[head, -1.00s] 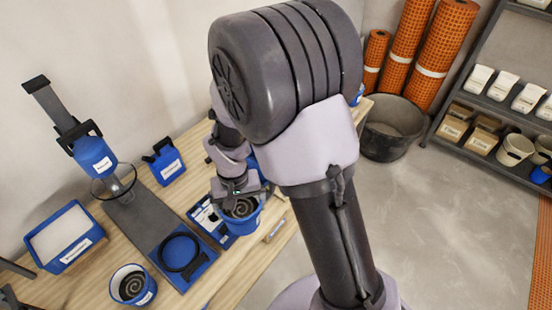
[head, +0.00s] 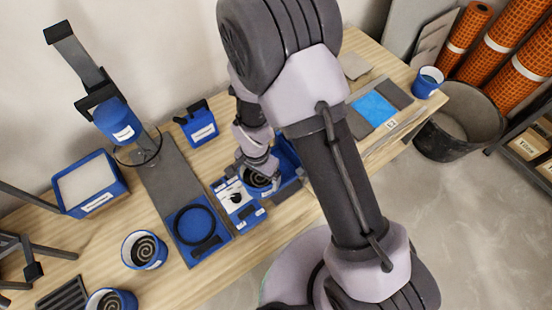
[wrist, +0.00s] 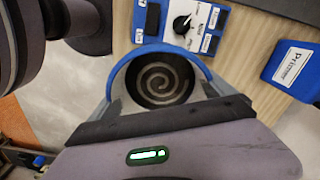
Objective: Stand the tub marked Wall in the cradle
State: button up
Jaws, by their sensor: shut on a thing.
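My gripper (head: 260,174) is shut on a blue-rimmed tub (wrist: 160,80) with a dark spiral inside. The tub is right beside the control box (head: 237,206); whether it touches the table cannot be told. Its label is hidden, so I cannot tell if it is the Wall tub. A blue square holder with a black ring (head: 194,232), probably the cradle, sits empty at the foot of the grey stand, left of my gripper. Two similar spiral tubs stand at the left, one by the holder (head: 144,250) and one at the front edge (head: 110,300); their labels are unreadable.
A grey stand (head: 172,180) carries a blue container (head: 117,122) above a clear ring. A white-filled blue tray (head: 90,188) and a small labelled blue box (head: 198,127) stand behind. A blue bin (head: 289,160) is right of my gripper. Bare wood lies left of the holder.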

jog(key=w+d+f+b, duration=0.1)
jog(key=w, duration=0.1)
jog(key=w+d+f+b, duration=0.1)
jog(key=w+d+f, duration=0.1)
jog(key=w, duration=0.1)
jog(key=w+d+f+b, duration=0.1)
jog(key=w+d, duration=0.1)
jog(key=shift+w+f, duration=0.25)
jog(key=shift+f, duration=0.05)
jog(key=shift+r, duration=0.15)
jog(key=o, duration=1.8)
jog(key=shift+c, duration=0.2)
